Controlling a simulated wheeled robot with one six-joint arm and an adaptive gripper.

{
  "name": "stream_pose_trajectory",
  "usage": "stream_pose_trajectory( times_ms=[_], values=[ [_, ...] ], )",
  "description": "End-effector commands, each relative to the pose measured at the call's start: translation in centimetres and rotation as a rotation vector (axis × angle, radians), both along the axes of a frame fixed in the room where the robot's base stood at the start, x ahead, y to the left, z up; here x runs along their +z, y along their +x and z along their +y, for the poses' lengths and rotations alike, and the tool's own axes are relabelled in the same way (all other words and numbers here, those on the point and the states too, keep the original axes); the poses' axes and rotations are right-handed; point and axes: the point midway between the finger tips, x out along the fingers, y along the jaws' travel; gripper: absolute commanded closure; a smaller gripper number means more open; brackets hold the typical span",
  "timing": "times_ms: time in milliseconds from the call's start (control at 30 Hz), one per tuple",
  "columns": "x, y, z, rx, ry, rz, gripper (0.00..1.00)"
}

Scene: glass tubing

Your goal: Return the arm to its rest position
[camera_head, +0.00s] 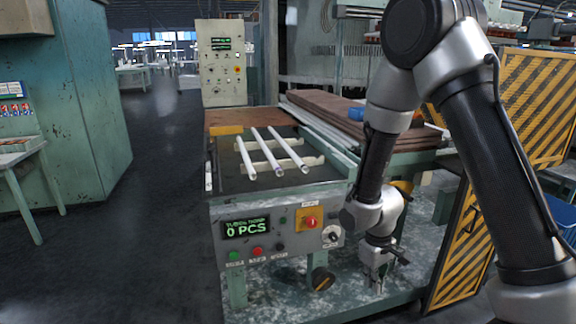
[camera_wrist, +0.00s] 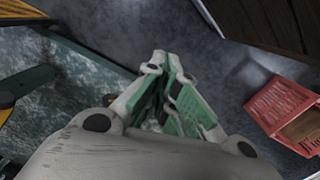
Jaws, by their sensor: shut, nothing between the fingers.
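My gripper (camera_head: 376,287) hangs low at the front right of the tube machine, pointing down beside its base. My arm comes in from the right and bends down to it. In the wrist view my gripper (camera_wrist: 172,62) is shut, its green-padded fingers together and nothing between them. Several glass tubes (camera_head: 262,150) lie on the machine's top rack, well away from my gripper.
The machine's front panel (camera_head: 268,233) has a display reading 0 PCS and buttons. A yellow-and-black striped guard (camera_head: 462,255) stands right of my gripper. A red crate (camera_wrist: 285,108) sits on the dark floor. The left aisle (camera_head: 165,215) is clear.

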Motion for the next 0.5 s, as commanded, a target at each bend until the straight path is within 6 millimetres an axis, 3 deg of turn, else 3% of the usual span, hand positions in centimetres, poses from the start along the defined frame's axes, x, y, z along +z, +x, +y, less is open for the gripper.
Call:
stream_pose_trajectory(
  times_ms=[33, 200, 300, 500],
  values=[
    [3.3, -0.7, -1.4, -0.038, -0.015, 0.008, 1.0],
    [12.2, -4.7, -5.3, -0.159, -0.043, 0.056, 1.0],
    [16.8, -7.4, -7.1, -0.226, -0.033, 0.059, 1.0],
    [24.1, -12.5, -9.8, -0.348, 0.027, -0.02, 1.0]
  ],
)
